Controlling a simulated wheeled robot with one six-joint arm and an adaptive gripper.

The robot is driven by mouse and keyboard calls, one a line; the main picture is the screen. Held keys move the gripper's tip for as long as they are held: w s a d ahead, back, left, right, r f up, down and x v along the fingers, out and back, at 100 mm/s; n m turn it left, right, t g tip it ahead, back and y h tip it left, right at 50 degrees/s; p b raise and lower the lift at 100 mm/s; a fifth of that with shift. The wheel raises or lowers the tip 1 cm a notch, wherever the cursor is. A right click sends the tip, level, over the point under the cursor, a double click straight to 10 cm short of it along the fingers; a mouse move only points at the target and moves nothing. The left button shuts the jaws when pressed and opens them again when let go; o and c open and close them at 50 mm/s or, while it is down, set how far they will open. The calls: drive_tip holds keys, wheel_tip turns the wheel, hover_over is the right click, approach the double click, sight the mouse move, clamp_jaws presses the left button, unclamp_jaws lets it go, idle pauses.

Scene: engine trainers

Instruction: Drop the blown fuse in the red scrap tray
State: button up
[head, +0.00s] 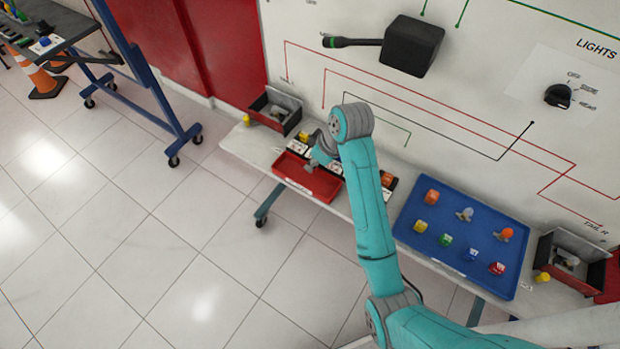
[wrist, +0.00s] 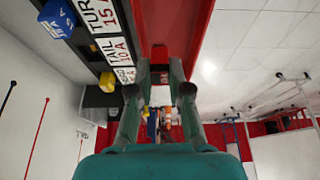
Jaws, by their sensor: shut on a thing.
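The red scrap tray (head: 292,181) lies on the long bench in the head view, in front of a row of white fuse labels. Its red inside (wrist: 180,28) fills the upper middle of the wrist view. My gripper (head: 311,167) is low over the tray, near its back edge.
The labelled fuse holder (wrist: 120,45) with a blue fuse (wrist: 57,18) borders the tray. A blue tray (head: 408,236) with several coloured parts lies to the right. Dark bins (head: 262,103) stand at the bench ends. A wall panel rises behind. The tiled floor in front is clear.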

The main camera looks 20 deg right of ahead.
drive_tip(key=shift+f, duration=0.9)
drive_tip(key=o, duration=0.9)
drive_tip(key=shift+r, duration=0.3)
drive_tip(key=shift+v, duration=1.2)
drive_tip(key=s+d, duration=0.2)
drive_tip(key=s, duration=0.1)
drive_tip(key=s+d, duration=0.2)
drive_tip(key=s, duration=0.1)
drive_tip(key=s+d, duration=0.3)
drive_tip(key=s, duration=0.1)
drive_tip(key=shift+d, duration=0.1)
